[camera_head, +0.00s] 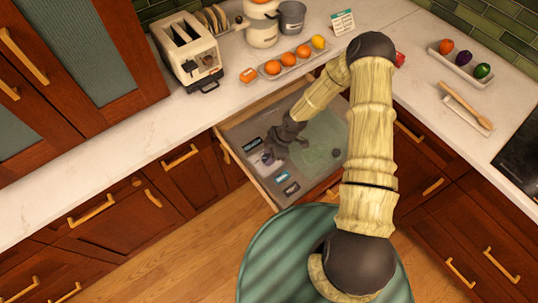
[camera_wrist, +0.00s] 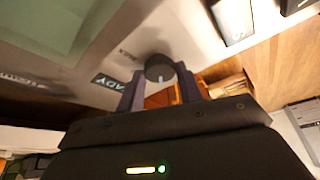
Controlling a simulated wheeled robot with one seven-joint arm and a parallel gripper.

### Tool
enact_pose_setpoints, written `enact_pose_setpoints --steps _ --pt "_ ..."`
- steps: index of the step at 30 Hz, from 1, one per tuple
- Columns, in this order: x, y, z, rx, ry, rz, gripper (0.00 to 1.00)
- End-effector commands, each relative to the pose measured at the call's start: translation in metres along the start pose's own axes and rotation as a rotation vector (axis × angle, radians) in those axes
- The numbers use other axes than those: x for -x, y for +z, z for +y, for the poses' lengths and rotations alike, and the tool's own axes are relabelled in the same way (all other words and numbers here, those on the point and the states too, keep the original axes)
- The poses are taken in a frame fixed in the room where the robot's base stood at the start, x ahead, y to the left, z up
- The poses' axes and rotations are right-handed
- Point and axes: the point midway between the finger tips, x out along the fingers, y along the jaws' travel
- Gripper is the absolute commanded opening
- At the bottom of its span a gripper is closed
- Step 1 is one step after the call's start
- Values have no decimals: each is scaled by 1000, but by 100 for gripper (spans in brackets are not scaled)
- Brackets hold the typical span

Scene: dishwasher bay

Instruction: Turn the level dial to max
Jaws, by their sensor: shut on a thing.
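The level dial (camera_wrist: 160,68) is a dark grey round knob with a short white mark, in the wrist view on the pale panel (camera_wrist: 195,30). My gripper (camera_wrist: 159,83) has its two dark purple fingers on either side of the knob, shut on it. In the head view my gripper (camera_head: 268,158) reaches down over the left part of the panel in the pulled-out drawer unit (camera_head: 232,153). There the dial cannot be made out clearly, as the fingers cover that spot. The dial's scale and full setting are not readable.
Small labels (camera_head: 282,176) line the panel's front. A toaster (camera_head: 188,50), a tray of oranges (camera_head: 285,66) and a pot (camera_head: 262,32) stand on the counter behind. The left counter is clear.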

Motion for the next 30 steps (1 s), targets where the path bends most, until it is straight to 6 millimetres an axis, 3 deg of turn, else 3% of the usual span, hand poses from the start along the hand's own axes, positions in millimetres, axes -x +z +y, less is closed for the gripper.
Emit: enact_pose_setpoints --steps 30 --pt "-4 -3 -6 -818 345 1 13"
